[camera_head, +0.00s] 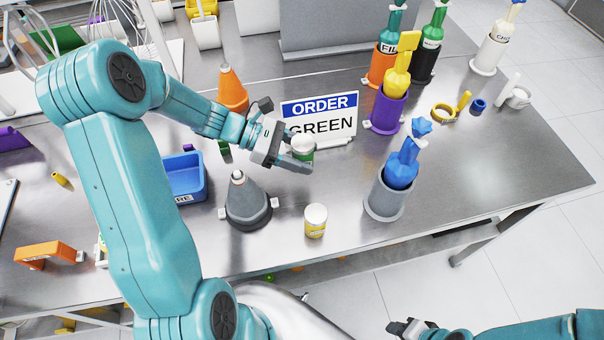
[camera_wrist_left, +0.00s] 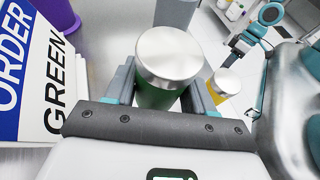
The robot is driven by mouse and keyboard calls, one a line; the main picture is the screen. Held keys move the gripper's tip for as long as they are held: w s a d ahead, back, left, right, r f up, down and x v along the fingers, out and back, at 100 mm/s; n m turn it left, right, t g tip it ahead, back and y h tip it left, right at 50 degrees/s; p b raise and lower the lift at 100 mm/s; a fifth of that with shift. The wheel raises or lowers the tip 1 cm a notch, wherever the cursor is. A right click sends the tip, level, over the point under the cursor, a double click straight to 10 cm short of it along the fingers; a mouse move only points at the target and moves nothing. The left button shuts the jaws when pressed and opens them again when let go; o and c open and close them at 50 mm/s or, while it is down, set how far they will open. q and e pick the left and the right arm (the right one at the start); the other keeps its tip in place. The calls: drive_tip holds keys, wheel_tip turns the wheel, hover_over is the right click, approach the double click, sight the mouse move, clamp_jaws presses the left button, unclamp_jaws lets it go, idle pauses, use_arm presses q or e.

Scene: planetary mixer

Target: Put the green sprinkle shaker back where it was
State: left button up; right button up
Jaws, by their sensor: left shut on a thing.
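The green sprinkle shaker (camera_head: 302,149) has a silver lid and a green body. My left gripper (camera_head: 300,158) is shut on it, in front of the order sign. In the left wrist view the shaker (camera_wrist_left: 167,65) stands between the two fingers, lid toward the camera. Whether its base touches the table is hidden. A yellow shaker (camera_head: 316,221) with a pale lid stands on the table nearer the front edge; it also shows in the left wrist view (camera_wrist_left: 222,85). My right gripper (camera_head: 410,327) is at the bottom edge, far from the shakers; its jaws are unclear.
The order sign (camera_head: 319,116) reads GREEN and stands just behind the left gripper. A grey cone (camera_head: 248,200) stands left of the yellow shaker. A blue piping bag (camera_head: 402,167) sits in a grey holder (camera_head: 383,199) at right.

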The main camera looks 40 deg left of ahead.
sight(302, 184)
use_arm(q)
wheel_tip(302, 184, down, 4)
drive_tip(key=shift+r, duration=0.1)
wheel_tip(302, 184, down, 4)
drive_tip(key=shift+f, duration=0.2)
drive_tip(key=shift+f, duration=0.15)
drive_tip(key=o, duration=1.1)
